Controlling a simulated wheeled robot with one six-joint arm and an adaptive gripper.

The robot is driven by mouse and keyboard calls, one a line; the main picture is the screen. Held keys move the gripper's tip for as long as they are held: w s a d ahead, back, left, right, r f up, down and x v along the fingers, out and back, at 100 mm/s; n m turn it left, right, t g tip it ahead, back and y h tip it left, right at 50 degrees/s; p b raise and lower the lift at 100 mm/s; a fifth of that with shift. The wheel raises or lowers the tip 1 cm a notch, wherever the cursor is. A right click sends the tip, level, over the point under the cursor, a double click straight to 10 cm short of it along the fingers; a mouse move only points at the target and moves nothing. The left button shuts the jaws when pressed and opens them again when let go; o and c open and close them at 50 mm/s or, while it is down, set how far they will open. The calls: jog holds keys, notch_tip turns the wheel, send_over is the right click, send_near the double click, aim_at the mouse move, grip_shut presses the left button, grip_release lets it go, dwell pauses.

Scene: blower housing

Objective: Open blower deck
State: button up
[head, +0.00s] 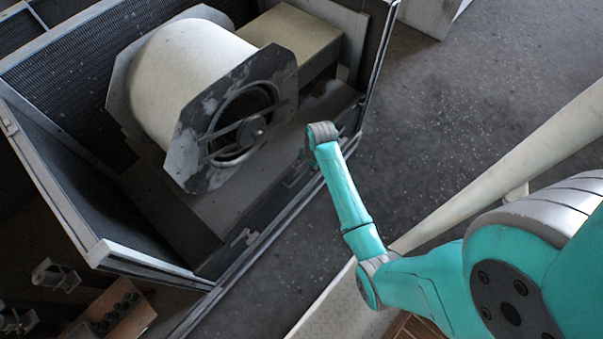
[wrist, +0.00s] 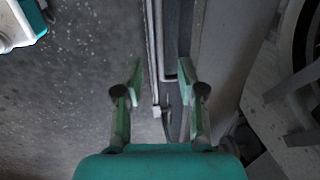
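The blower, a cream drum with grey octagonal end plates (head: 190,140), sits in the open metal housing on a flat grey deck (head: 215,205). Small latch-like fittings (head: 242,237) show along the deck's dark front edge. My arm reaches to that edge near its right end, and my gripper is hidden there in the head view. In the wrist view my gripper (wrist: 160,82) is open, its green fingers apart on either side of the housing's edge strip. A dark bent bar, perhaps a handle (wrist: 171,78), lies between the fingers, nearer the right one. I cannot tell whether they touch.
The housing's rim (head: 150,266) and side walls stand around the blower. A cream box (head: 290,42) is behind it. A brown box with dark round parts (head: 118,310) is at lower left. Speckled floor (head: 440,110) is open to the right.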

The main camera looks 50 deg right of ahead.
aim_at(303, 174)
jog(key=f, duration=0.2)
jog(key=w+f, duration=0.1)
jog(key=f, duration=0.5)
jog(key=shift+w+f, duration=0.25)
jog(key=shift+w, duration=0.1)
grip_shut()
